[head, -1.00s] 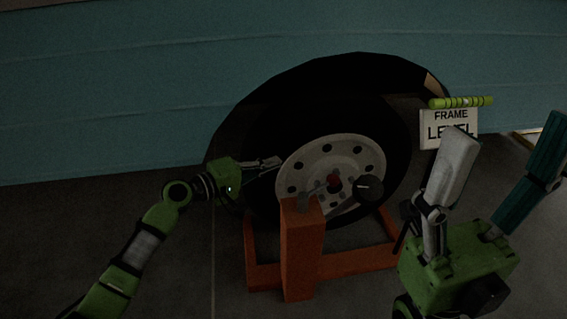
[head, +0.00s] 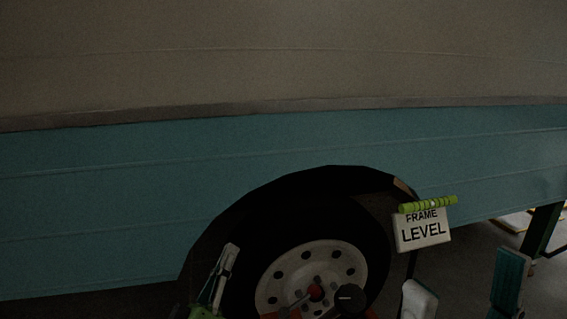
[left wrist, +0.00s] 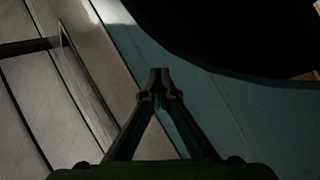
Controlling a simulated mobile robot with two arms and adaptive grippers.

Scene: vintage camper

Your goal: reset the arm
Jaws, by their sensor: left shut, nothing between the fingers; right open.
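My left gripper (head: 231,252) shows at the bottom of the head view, just left of the wheel (head: 270,292), with its fingers pointing up. Its fingertips meet in the left wrist view (left wrist: 159,76), shut and empty, with the teal and pale camper side behind them. My right gripper (head: 462,268) is at the lower right of the head view, its grey and teal fingers spread wide and empty. Most of both arms is below the head view.
The camper's teal side panel (head: 120,220) fills the middle of the head view. A "FRAME LEVEL" sign (head: 422,231) with a green level bar (head: 428,204) hangs right of the wheel arch. An orange-red stand part shows at the bottom edge.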

